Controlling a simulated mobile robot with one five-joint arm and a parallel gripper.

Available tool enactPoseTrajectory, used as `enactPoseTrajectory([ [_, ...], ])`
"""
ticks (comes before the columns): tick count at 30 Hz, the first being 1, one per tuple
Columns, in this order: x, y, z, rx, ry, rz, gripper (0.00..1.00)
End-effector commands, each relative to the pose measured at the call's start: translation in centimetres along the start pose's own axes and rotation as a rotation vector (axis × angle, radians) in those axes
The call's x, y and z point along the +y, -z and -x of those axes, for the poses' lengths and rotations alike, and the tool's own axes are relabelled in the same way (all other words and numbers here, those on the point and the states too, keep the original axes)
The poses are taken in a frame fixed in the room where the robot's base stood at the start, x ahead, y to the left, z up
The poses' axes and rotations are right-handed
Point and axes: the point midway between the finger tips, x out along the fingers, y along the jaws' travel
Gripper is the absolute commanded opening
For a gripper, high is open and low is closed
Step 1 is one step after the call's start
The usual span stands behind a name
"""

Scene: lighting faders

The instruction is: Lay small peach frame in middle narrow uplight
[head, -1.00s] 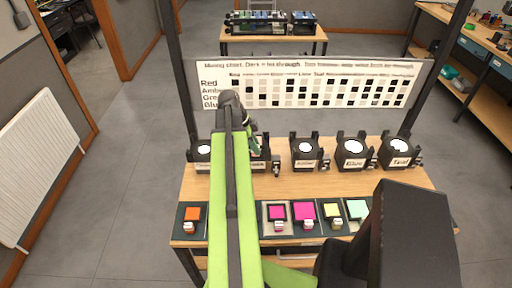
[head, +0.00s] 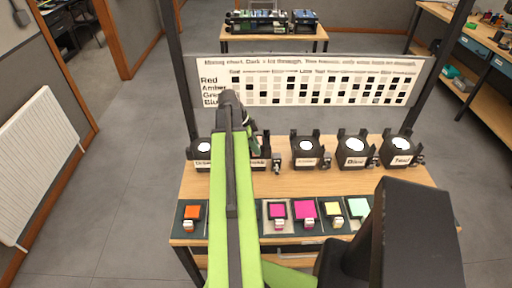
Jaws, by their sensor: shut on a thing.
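My gripper (head: 253,148) is at the back of the table, over or just beside the second uplight from the left. It is mostly hidden behind my own arm. No peach frame shows clearly; whatever is in the jaws is hidden. Three narrower black uplights stand on the left. The left one (head: 202,151) and the right one (head: 305,147) show white round tops. The middle narrow uplight (head: 259,163) is largely covered by my arm, with only part of its label and right side showing. I cannot tell whether anything touches its top.
Two wider uplights (head: 355,147) (head: 401,146) stand to the right. Along the front edge lie an orange frame (head: 191,212), two magenta frames (head: 277,211) (head: 303,209), a yellow one (head: 332,209) and a mint one (head: 358,207). A chart board (head: 320,80) stands behind. Bare wood lies between.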

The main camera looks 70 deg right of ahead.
Motion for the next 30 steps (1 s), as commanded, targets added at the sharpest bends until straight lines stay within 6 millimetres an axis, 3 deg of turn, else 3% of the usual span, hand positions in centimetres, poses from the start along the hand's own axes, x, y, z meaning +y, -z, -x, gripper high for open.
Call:
enactPoseTrajectory([
  [26,0.0,-0.8,-2.2,0.0,0.0,-0.001,0.0],
  [27,0.0,-0.8,-2.1,0.0,0.0,-0.001,0.25],
  [30,0.0,-0.8,-2.1,0.0,0.0,-0.001,0.38],
])
